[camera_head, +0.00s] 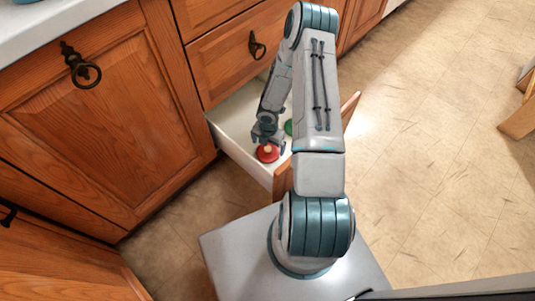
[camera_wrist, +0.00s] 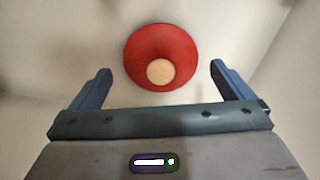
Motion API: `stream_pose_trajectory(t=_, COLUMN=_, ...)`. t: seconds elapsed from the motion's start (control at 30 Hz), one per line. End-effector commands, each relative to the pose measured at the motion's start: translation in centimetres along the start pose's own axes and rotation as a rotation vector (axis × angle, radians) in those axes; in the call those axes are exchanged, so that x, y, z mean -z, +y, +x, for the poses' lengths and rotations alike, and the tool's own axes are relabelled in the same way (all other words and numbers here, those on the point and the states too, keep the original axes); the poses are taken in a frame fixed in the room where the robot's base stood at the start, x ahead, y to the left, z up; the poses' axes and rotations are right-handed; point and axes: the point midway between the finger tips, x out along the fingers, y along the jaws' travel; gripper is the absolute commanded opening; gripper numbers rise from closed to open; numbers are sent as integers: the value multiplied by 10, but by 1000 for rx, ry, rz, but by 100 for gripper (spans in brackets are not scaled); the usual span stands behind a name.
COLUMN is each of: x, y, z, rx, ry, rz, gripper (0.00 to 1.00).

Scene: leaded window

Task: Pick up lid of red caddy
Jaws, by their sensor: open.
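A round red lid (camera_wrist: 160,42) with a pale wooden knob (camera_wrist: 160,71) lies in the wrist view, just beyond my fingers. In the head view the red lid (camera_head: 267,154) is inside the open drawer, near its front left. My gripper (camera_wrist: 160,84) is open and empty, with one finger on each side of the knob's line. In the head view my gripper (camera_head: 268,136) reaches down into the drawer at the lid. I cannot tell whether the red caddy's body is under the lid.
The white-lined drawer (camera_head: 232,140) is pulled out, and its walls stand close around my gripper. A green object (camera_head: 288,127) lies in it, partly hidden by my arm. Wooden cabinet doors (camera_head: 108,115) stand at left. Open floor (camera_head: 430,150) lies at right.

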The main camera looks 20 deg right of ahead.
Motion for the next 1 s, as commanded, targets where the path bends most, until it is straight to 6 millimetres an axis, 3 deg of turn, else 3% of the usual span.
stream_pose_trajectory(t=0.03, x=1, y=-1, z=13, rx=1, ry=0, rz=0, gripper=100)
stream_pose_trajectory(t=0.13, x=1, y=-1, z=27, rx=1, ry=1, rz=0, gripper=100)
stream_pose_trajectory(t=0.4, x=1, y=-1, z=30, rx=0, ry=0, rz=0, gripper=100)
stream_pose_trajectory(t=0.43, x=1, y=-1, z=30, rx=0, ry=0, rz=0, gripper=97)
stream_pose_trajectory(t=0.57, x=1, y=-1, z=30, rx=0, ry=0, rz=0, gripper=63)
stream_pose_trajectory(t=1.0, x=0, y=-1, z=26, rx=0, ry=0, rz=0, gripper=63)
